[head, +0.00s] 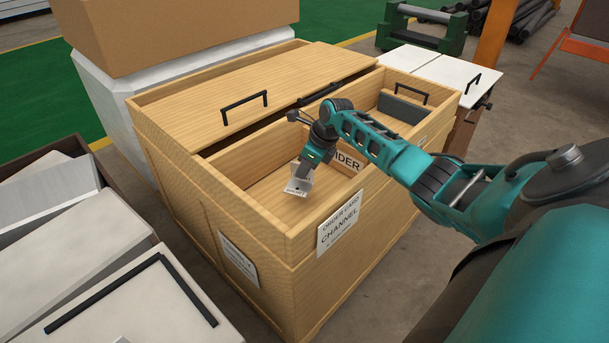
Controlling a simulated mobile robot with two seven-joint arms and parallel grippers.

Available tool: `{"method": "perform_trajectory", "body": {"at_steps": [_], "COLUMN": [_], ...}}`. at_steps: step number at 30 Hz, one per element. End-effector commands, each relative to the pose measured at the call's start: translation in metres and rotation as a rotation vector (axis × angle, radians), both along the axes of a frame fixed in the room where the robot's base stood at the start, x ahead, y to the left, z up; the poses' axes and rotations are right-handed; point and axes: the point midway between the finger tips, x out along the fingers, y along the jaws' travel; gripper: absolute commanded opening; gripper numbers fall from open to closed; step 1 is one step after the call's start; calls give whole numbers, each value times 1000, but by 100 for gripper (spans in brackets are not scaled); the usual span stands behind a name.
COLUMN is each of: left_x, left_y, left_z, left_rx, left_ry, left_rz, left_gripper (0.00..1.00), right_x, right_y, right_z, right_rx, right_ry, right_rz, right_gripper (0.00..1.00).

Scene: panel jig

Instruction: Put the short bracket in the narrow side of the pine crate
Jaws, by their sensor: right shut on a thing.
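The pine crate (300,267) stands open in the middle of the head view, with a lid panel over its back part. A wooden divider (346,160), with a partly hidden label ending in "IDER", splits the open front part into a left and a right compartment. My right gripper (301,178) reaches down into the left compartment, shut on the short bracket (297,187), a small pale metal piece with a label. The bracket is at or just above the compartment floor; I cannot tell whether it touches. My arm hides part of the divider and the right compartment. My left gripper is not in view.
A dark grey block (402,107) lies in the right compartment. A card (339,223) reading "ORDER CARD CHANNEL" is on the crate's front. The lid (185,105) has a black handle. Pale panels (75,245) fill the lower left. A cardboard box (175,35) stands behind.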

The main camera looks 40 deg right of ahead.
Motion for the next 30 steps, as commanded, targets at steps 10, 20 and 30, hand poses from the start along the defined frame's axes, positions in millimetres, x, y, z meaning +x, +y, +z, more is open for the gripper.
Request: {"method": "perform_trajectory", "body": {"at_steps": [10,20,30], "left_x": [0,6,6], "left_y": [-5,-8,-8], "left_z": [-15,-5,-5], "left_rx": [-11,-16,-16], "left_ry": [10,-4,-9], "left_rz": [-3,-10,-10], "left_gripper": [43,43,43], "right_x": [0,1,0], "right_y": [0,0,0], "right_z": [-41,-45,-48], "right_rx": [1,0,0], "right_ry": [0,-2,-1], "right_rz": [0,1,0], "right_gripper": [0,0,30]}}
